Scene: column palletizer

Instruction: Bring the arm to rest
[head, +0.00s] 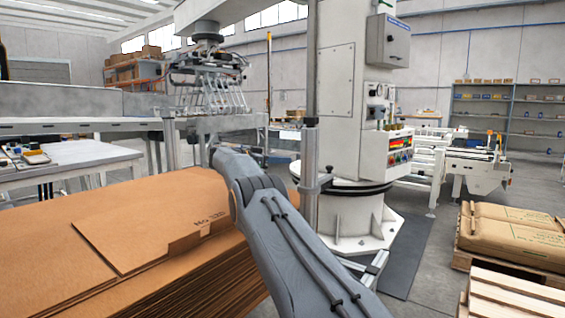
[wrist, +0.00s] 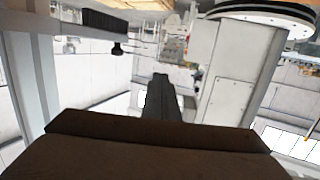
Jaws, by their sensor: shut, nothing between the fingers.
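My arm (head: 262,215) reaches from the bottom edge up and away past the right side of a stack of flat brown cardboard (head: 60,240) in the head view. Its far end is at mid-picture, and the fingers cannot be made out there. In the wrist view my gripper (wrist: 163,98) shows as a narrow dark shape in the middle, shut and with nothing held. The wrist view looks upside down, with a wide dark brown form across its bottom.
A white column machine (head: 345,120) on a round base stands beyond the arm, with a metal post (head: 310,100) close to the arm's right. Brown sacks (head: 515,235) lie on a pallet at right. A white table (head: 75,160) is at left.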

